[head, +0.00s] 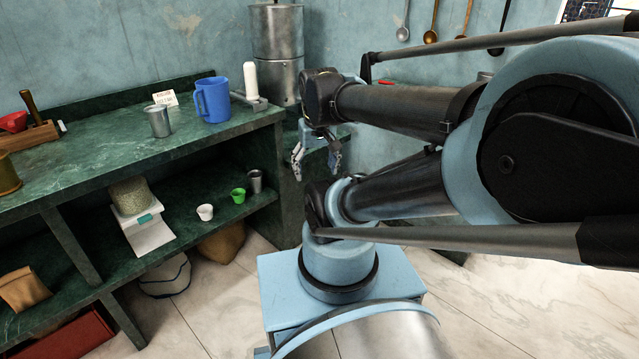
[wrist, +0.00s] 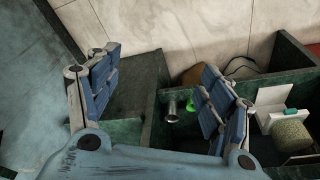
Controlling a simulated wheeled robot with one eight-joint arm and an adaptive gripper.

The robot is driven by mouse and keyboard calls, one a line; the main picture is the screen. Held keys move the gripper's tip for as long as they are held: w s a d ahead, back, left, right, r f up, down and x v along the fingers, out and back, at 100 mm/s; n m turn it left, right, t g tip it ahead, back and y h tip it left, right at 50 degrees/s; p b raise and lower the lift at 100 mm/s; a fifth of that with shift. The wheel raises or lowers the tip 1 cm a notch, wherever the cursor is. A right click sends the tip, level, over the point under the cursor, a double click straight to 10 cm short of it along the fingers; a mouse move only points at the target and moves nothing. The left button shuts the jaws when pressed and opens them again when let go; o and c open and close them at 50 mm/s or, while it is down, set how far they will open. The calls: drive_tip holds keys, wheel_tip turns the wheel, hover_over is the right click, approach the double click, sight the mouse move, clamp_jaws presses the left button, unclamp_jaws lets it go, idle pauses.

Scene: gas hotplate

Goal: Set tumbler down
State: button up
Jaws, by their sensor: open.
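My gripper (head: 316,166) is open and empty, pointing down just beyond the right end of the green counter in the head view. In the wrist view its blue-padded fingers (wrist: 160,65) are spread wide with nothing between them touching. A grey metal tumbler (head: 255,181) stands upright on the lower shelf near its right end, left of and apart from my gripper. It also shows small in the wrist view (wrist: 172,105). A second metal cup (head: 158,121) stands upright on the counter top. The frames do not tell which one the task names.
A green cup (head: 238,195) and a white cup (head: 205,212) stand near the shelf tumbler. A scale with a grain jar (head: 130,194) is further left. A blue jug (head: 212,100) and white cylinder (head: 250,80) stand on top. A large metal container (head: 277,50) stands behind.

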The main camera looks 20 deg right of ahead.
drive_tip(key=s+f, duration=0.3)
drive_tip(key=shift+s+d+f, duration=0.2)
drive_tip(key=shift+d, duration=0.1)
drive_tip(key=shift+w, duration=0.1)
idle(1.0)
